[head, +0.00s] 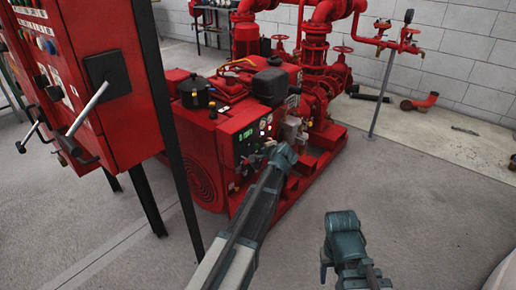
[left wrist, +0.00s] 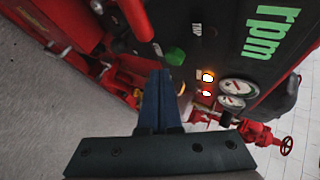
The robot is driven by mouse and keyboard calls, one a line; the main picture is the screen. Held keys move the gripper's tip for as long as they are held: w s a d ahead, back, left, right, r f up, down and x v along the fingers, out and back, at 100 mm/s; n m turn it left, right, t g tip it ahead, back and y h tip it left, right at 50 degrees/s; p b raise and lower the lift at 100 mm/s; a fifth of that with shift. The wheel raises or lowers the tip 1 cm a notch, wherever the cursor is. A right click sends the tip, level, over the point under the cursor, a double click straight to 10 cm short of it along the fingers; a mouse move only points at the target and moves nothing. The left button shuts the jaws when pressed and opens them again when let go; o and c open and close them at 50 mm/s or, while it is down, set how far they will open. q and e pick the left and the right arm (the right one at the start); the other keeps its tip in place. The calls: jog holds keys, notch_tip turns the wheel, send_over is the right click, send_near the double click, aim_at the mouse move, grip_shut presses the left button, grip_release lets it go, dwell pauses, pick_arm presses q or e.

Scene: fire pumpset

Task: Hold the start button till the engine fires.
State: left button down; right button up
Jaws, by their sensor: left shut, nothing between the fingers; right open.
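The engine's control panel (head: 248,138) is on the front of the red pumpset, with a lit green display. In the left wrist view, a round green button (left wrist: 174,56) stands out from the dark panel (left wrist: 225,50). My left gripper (head: 264,151) is at the panel, its tips partly hidden by my wrist in the head view. In the left wrist view its blue fingers (left wrist: 158,76) are shut and empty, with the tips just below the green button; I cannot tell whether they touch. My right gripper (head: 352,268) is open and empty, low over the floor.
Two lit lamps (left wrist: 207,77) and round gauges (left wrist: 237,88) sit beside the button. A red cabinet (head: 95,100) with levers stands at the left on dark legs. Red pipes and valves (head: 316,45) rise behind the engine.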

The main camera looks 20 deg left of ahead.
pick_arm(q)
jog(key=shift+a, duration=0.1)
dwell(0.3)
jog(key=shift+w+a, duration=0.15)
jog(key=shift+a, duration=0.15)
jog(key=shift+w+a, duration=0.1)
jog(key=shift+a, duration=0.35)
dwell(1.9)
jog(key=shift+d, duration=0.1)
dwell(1.5)
jog(key=shift+s+d, duration=0.3)
jog(key=shift+d, duration=0.45)
jog(key=shift+d, duration=0.15)
jog(key=d, duration=0.1)
jog(key=s+d, duration=0.1)
jog(key=d, duration=0.2)
jog(key=shift+s+d, duration=0.2)
jog(key=shift+s, duration=0.15)
